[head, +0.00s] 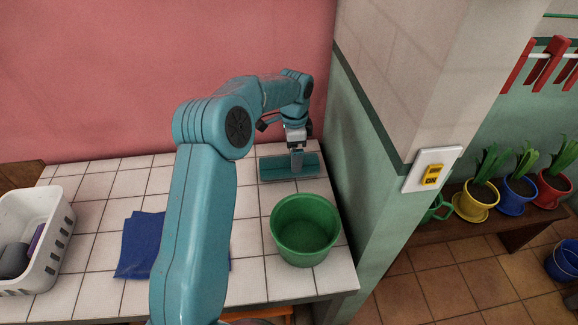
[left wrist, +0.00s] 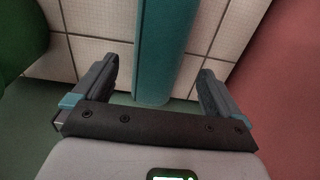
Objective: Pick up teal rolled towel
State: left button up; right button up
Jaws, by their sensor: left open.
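The teal rolled towel (head: 272,171) lies on the white-tiled counter near its back right, close to the wall corner. In the left wrist view the towel (left wrist: 162,50) runs lengthwise between the two open fingers of my left gripper (left wrist: 158,75), with a gap on each side. The fingers do not visibly touch it. My right gripper is not in view.
A green bucket (head: 305,232) stands in front of the towel. A blue cloth (head: 138,245) lies left of my arm, and a white basket (head: 50,240) stands at the far left. The green wall pillar (head: 362,170) rises close on the right. Tiles left of the towel are clear.

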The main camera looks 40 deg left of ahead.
pick_arm(q)
notch_tip(320, 180, down, 6)
jog(key=shift+s+d+r, duration=0.1)
jog(key=shift+s, duration=0.05)
jog(key=shift+r, duration=0.1)
jog(key=c, duration=1.1)
